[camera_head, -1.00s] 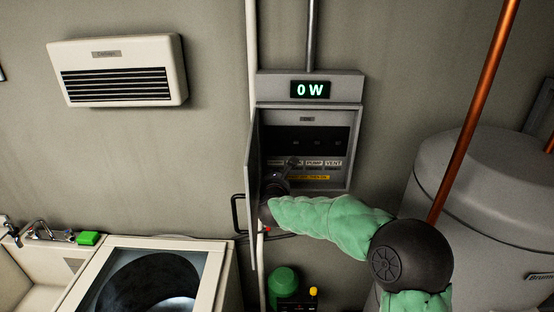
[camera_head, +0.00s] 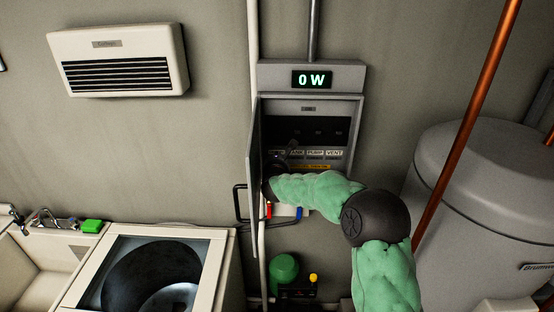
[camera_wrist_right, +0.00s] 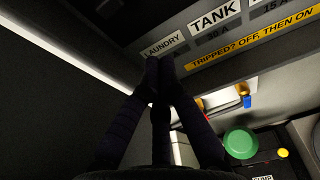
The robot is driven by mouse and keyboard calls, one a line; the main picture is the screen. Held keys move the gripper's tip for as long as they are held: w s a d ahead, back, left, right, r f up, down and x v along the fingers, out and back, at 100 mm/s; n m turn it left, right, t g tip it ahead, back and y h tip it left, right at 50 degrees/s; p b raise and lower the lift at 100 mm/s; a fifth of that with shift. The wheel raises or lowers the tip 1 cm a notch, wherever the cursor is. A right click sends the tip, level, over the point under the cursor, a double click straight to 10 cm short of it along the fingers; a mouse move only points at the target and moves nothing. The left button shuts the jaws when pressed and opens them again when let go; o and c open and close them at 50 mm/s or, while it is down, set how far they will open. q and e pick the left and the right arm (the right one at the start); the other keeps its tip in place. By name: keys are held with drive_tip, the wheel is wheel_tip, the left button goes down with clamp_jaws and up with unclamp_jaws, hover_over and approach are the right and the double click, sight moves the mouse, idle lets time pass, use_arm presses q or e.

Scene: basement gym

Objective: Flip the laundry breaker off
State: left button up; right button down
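The grey breaker panel (camera_head: 357,110) hangs on the wall with its door (camera_head: 254,190) swung open at the left. Its dark switch row (camera_head: 320,134) sits above white labels; TANK, PUMP and VENT are at the right. The LAUNDRY label (camera_wrist_right: 163,45) shows in the wrist view, but the laundry breaker itself cannot be made out. My right gripper (camera_head: 284,157) is inside the open panel at its lower left. In the wrist view its fingertips (camera_wrist_right: 160,68) are together, empty, just below the LAUNDRY label; contact cannot be told. My left gripper is not in view.
A display (camera_head: 312,79) above the panel reads 0 W. The door stands close on the left of my right wrist. A grey tank (camera_head: 470,200) and copper pipe (camera_head: 470,120) stand right. A washer (camera_head: 213,270) and green-topped pump (camera_head: 284,267) are below.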

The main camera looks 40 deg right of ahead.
sight(277, 134)
drive_tip(key=shift+w+d+r+p, duration=0.2)
drive_tip(key=shift+w+d+p, duration=0.5)
drive_tip(key=shift+w+d, duration=0.4)
drive_tip(key=shift+s+a+r+p, duration=0.2)
drive_tip(key=shift+r+p, duration=0.25)
drive_tip(key=shift+r, duration=0.3)
drive_tip(key=shift+s+a+r+p, duration=0.15)
drive_tip(key=shift+r+p, duration=0.25)
drive_tip(key=shift+r, duration=0.3)
drive_tip(key=shift+w, duration=0.25)
drive_tip(key=shift+d, duration=0.1)
